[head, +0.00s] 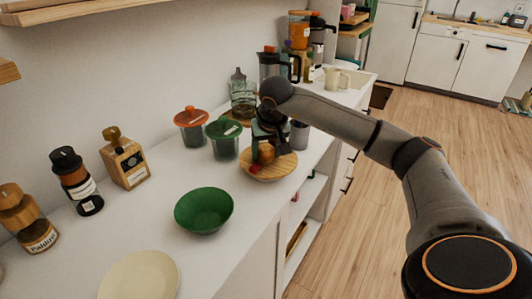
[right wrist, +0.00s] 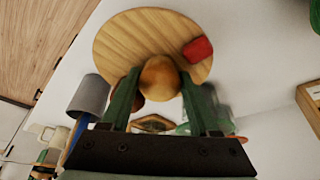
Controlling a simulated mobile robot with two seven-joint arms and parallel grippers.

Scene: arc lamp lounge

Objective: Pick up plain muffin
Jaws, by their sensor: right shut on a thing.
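The plain muffin (right wrist: 158,76), round and golden brown, is between the two green fingers of my right gripper (right wrist: 160,88), which is shut on it. In the head view the muffin (head: 266,153) shows just below my right gripper (head: 267,142), over a round wooden plate (head: 285,171). The plate (right wrist: 120,40) fills the upper middle of the right wrist view. Whether the muffin still touches the plate I cannot tell. A small red item (right wrist: 198,49) lies on the plate, and a darker brown item is partly hidden behind a finger. My left gripper is not in view.
A green bowl (head: 204,210) and a pale plate (head: 140,278) stand on the white counter nearer me. Jars with green (head: 223,137) and orange (head: 191,125) lids, a grey cup (head: 299,135) and bottles crowd the back. The counter's right edge is close to the wooden plate.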

